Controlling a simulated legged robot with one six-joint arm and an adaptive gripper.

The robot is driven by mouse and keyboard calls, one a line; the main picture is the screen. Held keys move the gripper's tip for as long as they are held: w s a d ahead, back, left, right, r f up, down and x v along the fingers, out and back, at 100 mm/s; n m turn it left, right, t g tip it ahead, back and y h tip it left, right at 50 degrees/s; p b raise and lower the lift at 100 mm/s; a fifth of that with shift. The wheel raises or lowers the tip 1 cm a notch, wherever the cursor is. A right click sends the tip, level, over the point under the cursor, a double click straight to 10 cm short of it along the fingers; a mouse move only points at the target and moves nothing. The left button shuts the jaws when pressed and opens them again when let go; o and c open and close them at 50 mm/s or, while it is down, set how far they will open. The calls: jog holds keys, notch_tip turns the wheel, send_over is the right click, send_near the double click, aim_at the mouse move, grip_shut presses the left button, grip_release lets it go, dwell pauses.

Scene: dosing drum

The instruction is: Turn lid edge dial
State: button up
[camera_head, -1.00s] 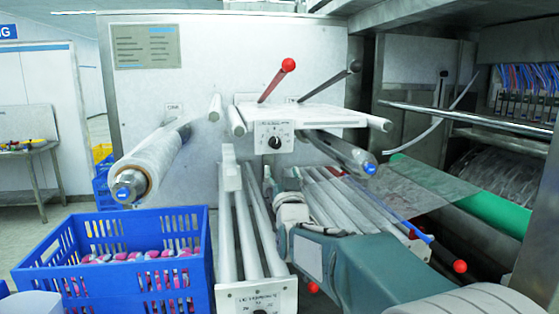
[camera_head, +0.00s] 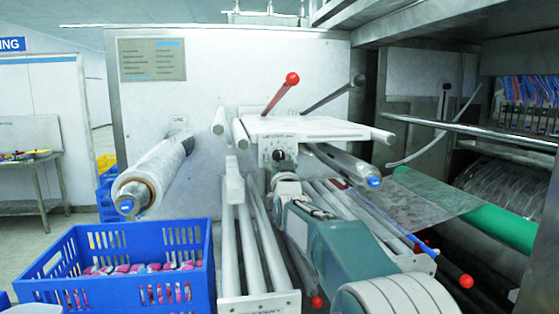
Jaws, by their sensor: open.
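The dial (camera_head: 278,155) is a small black knob on a white panel at the front edge of the pale lid plate (camera_head: 305,127). It shows in the head view, a little left of the middle. My arm reaches up from the lower right, and my gripper (camera_head: 283,168) is at the front of the panel, just below the dial. The gripper is open. My wrist hides the panel's lower part and most of the fingers. I cannot tell whether the fingers touch the dial.
A red-knobbed lever (camera_head: 280,93) and a dark lever (camera_head: 332,93) rise behind the lid. A film roll (camera_head: 150,180) juts out left. A blue crate (camera_head: 122,240) holds pink packs. Rails (camera_head: 255,240) run below the dial; green roller (camera_head: 490,222) at right.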

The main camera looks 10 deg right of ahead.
grip_shut()
jog(key=shift+n, duration=0.5)
jog(key=n+y, duration=0.3)
jog(key=n, duration=0.2)
jog(key=shift+d, duration=0.1)
jog(key=shift+r+n+g+y, duration=0.15)
jog(key=shift+n+y, duration=0.35)
jog(key=shift+n, duration=0.55)
jog(key=shift+f+n+g+y, duration=0.1)
jog(key=shift+n+g+y, duration=0.3)
jog(key=shift+n, duration=0.65)
jog(key=shift+y, duration=0.3)
